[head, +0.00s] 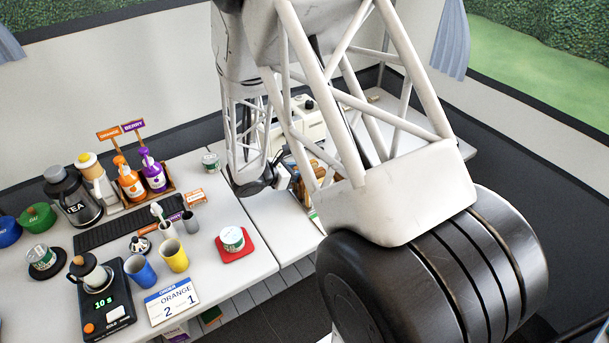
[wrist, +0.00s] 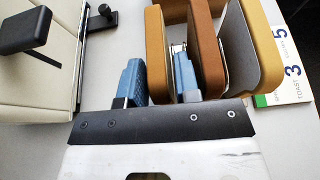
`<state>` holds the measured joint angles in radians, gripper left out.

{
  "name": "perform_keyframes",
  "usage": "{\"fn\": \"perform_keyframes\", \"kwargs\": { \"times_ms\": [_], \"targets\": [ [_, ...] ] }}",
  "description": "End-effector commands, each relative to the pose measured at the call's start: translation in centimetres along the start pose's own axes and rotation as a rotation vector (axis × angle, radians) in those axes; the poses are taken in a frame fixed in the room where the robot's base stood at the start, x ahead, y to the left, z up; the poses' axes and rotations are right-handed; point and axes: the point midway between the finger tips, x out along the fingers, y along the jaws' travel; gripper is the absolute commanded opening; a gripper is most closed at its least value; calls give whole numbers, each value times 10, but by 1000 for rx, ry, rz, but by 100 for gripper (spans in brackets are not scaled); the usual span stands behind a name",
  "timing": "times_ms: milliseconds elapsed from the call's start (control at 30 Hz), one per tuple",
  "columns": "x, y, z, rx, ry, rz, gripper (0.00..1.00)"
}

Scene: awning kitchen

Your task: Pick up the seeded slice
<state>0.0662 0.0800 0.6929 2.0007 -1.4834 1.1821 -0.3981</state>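Several bread slices stand on edge in a row in the wrist view: a brown slice (wrist: 156,50), a darker brown slice (wrist: 206,50) and a tan-crusted slice (wrist: 262,45) with a grey face. I see mostly their edges, and cannot tell which is seeded. My gripper (wrist: 158,82) is open, its two blue fingers straddling the leftmost brown slice. The left finger is close to that slice; contact is unclear. The right finger is in the gap before the darker slice. In the head view the bread (head: 311,168) is partly hidden behind my arm.
A cream toaster (wrist: 35,70) with black levers stands left of the bread in the wrist view. Metal rack wire (wrist: 178,46) shows between slices. A toast card (wrist: 292,70) lies at right. Cups, bottles and a red coaster (head: 236,254) occupy the left counter.

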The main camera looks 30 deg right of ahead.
Motion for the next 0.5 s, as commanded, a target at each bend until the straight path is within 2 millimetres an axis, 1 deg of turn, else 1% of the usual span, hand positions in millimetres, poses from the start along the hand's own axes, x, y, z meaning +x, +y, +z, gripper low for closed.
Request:
{"fn": "perform_keyframes", "kwargs": {
  "times_ms": [167,500],
  "targets": [
    [7,0,0,0,0,0,30],
    [7,0,0,0,0,0,30]
  ]
}}
